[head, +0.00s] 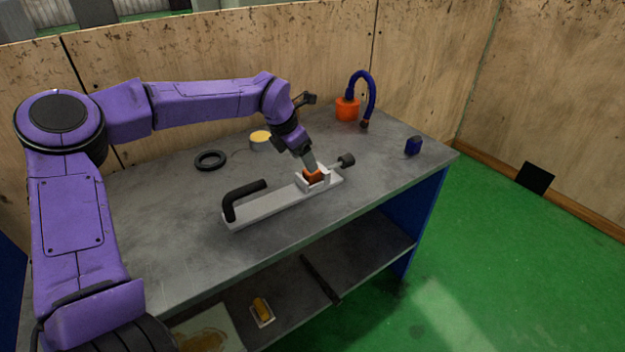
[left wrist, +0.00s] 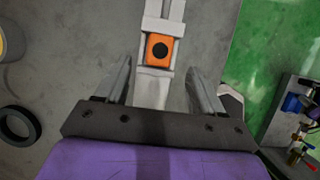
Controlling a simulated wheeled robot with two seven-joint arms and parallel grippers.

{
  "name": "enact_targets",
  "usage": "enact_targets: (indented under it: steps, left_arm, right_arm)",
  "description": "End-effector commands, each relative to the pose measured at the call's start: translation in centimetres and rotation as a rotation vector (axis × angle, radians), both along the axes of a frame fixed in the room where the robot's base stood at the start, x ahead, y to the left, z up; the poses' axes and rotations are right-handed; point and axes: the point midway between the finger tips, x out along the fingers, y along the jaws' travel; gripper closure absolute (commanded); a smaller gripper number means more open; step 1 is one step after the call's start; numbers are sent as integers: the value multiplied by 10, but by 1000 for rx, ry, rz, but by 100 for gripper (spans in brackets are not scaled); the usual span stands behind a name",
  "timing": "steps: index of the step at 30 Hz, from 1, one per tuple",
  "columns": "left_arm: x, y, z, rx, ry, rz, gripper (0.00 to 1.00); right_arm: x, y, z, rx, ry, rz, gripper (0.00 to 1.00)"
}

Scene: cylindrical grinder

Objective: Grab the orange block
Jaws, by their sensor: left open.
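The orange block (head: 314,175) sits in the light grey vise-like fixture (head: 270,205) on the table. In the left wrist view the orange block (left wrist: 160,49) shows a dark round spot on its top and lies between pale parts of the fixture (left wrist: 154,88). My left gripper (head: 310,164) is over the block end of the fixture, pointing down. In the left wrist view its fingers (left wrist: 158,75) are apart, one on each side of the fixture, with the block just ahead of the fingertips and nothing held. My right gripper is not in view.
The grey table (head: 160,240) also holds a black ring (head: 210,160), a yellow-topped tin (head: 260,138), an orange base with a blue hose (head: 347,108) and a small blue block (head: 413,146). The fixture has a black handle (head: 231,204). The table's front left is clear.

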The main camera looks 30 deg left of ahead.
Motion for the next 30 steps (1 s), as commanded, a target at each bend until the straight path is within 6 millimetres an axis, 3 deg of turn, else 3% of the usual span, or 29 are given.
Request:
enact_targets:
  steps: [9, 17, 20, 23, 26, 30]
  left_arm:
    - [21, -8, -44, 1, 1, 0, 32]
    - [24, -9, -50, 0, -2, 1, 32]
    - [23, -9, -50, 0, -2, 1, 58]
    - [23, -9, -49, 0, -2, 1, 90]
    - [24, -9, -49, 0, -2, 1, 97]
    - [24, -9, -49, 0, -2, 1, 97]
  right_arm:
    - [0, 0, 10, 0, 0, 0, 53]
    - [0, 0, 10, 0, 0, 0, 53]
    - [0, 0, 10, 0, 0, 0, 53]
    - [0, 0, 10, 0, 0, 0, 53]
    - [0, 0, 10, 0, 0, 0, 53]
    - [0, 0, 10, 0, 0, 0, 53]
